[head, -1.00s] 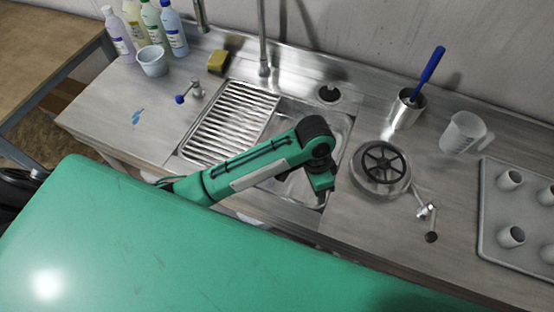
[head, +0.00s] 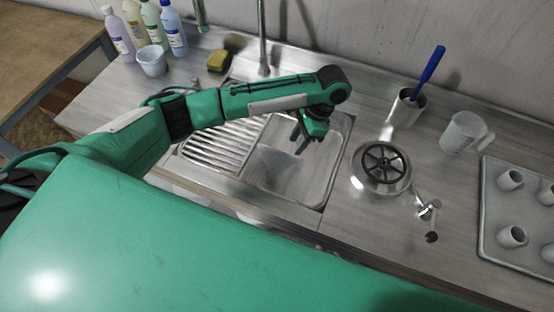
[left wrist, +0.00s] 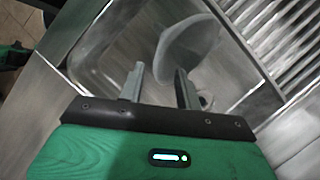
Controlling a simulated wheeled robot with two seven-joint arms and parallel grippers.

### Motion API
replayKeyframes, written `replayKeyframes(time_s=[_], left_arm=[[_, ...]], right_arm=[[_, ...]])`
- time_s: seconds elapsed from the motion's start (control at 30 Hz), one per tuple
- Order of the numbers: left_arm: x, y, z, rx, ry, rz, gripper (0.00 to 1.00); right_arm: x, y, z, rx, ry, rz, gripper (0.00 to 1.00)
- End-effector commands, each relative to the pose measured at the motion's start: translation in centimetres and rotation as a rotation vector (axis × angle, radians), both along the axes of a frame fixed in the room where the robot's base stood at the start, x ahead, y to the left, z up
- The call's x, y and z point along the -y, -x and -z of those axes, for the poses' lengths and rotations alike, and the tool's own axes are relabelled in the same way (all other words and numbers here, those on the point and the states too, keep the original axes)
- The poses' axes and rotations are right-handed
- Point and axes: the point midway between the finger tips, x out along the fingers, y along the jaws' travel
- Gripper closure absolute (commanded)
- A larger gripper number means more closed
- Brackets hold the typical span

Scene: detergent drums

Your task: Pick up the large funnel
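The large funnel looks like a pale, see-through cone lying in the sink basin; it shows in the left wrist view (left wrist: 188,48), just beyond my fingertips. In the head view it is faint against the steel (head: 278,165). My left gripper (head: 302,145) hangs over the basin, fingers pointing down. In the left wrist view its two fingers (left wrist: 160,80) are apart with nothing between them. The funnel appears apart from the fingers, though the exact distance is hard to tell. My right gripper is not in view.
The sink basin (head: 322,185) has raised walls, with a ribbed drainer (head: 215,150) on its left. A tall tap (head: 263,40) stands behind.

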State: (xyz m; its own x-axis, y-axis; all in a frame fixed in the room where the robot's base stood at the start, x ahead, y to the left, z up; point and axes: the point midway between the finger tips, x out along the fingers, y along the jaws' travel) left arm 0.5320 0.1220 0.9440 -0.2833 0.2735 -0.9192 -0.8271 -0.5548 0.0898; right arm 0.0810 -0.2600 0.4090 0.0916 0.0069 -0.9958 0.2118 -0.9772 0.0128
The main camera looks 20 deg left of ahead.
Motion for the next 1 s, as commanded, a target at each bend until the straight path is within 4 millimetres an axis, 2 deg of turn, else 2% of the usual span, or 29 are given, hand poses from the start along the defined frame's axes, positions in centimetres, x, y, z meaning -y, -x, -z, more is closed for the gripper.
replayKeyframes(time_s=[0.03,0.23,0.43,0.57,0.73,0.83,1.0], left_arm=[[-0.2,0.4,1.0,-0.004,0.001,-0.001,0.66],[-1.1,1.2,3.7,-0.002,0.001,-0.001,0.66],[-1.4,1.5,5.0,0.001,0.001,-0.001,0.66],[-1.6,1.9,6.3,-0.001,-0.001,0.000,0.66],[-2.1,2.6,8.8,0.000,-0.001,-0.001,0.66],[-2.3,2.8,9.7,0.002,0.000,-0.001,0.66],[-2.4,2.8,10.0,0.003,0.001,0.001,0.66]], right_arm=[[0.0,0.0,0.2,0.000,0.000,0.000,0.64],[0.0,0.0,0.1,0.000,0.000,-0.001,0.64],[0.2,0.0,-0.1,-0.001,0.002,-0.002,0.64],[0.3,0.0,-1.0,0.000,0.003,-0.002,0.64],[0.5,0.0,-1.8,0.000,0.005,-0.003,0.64],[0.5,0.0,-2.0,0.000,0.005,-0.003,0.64],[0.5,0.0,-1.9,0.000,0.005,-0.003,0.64]])
